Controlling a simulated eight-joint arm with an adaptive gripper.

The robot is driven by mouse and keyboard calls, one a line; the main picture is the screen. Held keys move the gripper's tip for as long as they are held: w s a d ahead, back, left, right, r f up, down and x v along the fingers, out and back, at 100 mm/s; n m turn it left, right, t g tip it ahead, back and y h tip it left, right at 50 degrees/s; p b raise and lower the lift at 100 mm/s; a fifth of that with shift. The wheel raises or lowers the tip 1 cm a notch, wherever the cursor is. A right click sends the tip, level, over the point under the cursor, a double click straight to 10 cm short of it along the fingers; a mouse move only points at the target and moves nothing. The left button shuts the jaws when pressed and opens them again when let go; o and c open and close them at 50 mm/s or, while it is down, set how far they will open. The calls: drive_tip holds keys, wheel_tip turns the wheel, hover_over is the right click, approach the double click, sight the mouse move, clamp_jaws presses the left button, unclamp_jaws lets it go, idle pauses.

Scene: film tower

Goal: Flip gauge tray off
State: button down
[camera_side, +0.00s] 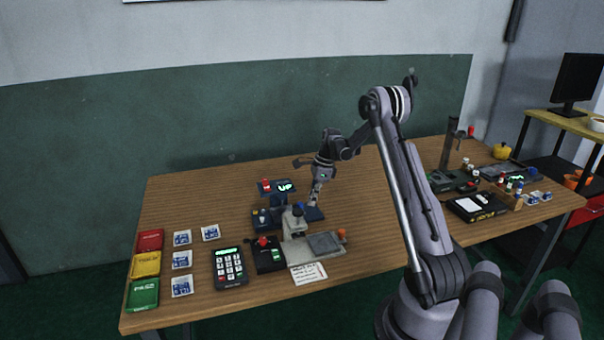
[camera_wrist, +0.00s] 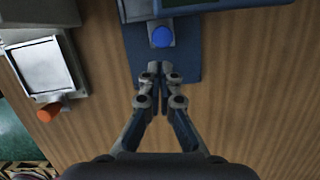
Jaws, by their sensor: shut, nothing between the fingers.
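The stand has a display reading "UP" (camera_side: 285,187) and a red part on top. In the wrist view my fingertips (camera_wrist: 158,72) meet over the blue base (camera_wrist: 186,70), just short of a round blue button (camera_wrist: 161,36) on a grey plate. I cannot tell whether they touch the base. A grey device with a flat tray (camera_side: 325,243) and an orange knob (camera_side: 341,233) stands in front; its tray (camera_wrist: 43,66) shows at left in the wrist view.
A keypad (camera_side: 229,267), a black box with a red lever (camera_side: 266,255) and a white note card (camera_side: 308,273) lie in front. More devices crowd the right end. The back of the table is clear.

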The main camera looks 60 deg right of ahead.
drive_tip(key=shift+s+d, duration=0.7)
drive_tip(key=shift+s, duration=0.25)
drive_tip(key=v, duration=0.9)
drive_tip(key=w+a+r+n+h, duration=0.1)
drive_tip(key=a+r+n, duration=0.3)
drive_tip(key=a, duration=0.3)
drive_tip(key=w+a+r+n+t, duration=0.1)
drive_tip(key=a+r+n, duration=0.25)
drive_tip(key=a, duration=0.35)
drive_tip(key=w+a+r+n+h, duration=0.1)
drive_tip(key=a+r+n, duration=0.2)
drive_tip(key=a+n, duration=0.35)
drive_tip(key=s+a+n+t, duration=0.1)
drive_tip(key=s+a+n, duration=0.2)
drive_tip(key=a+n, duration=0.2)
drive_tip(key=s+a+n+t, duration=0.1)
drive_tip(key=s+a+n, duration=0.2)
drive_tip(key=a, duration=0.6)
drive_tip(key=s+a+f+n+t, duration=0.1)
drive_tip(key=s+a+n+t, duration=0.1)
drive_tip(key=a+n, duration=0.4)
drive_tip(key=shift+s+a+n, duration=0.4)
drive_tip(key=shift+s+a, duration=0.2)
drive_tip(key=shift+s, duration=0.15)
drive_tip(key=shift+r, duration=0.1)
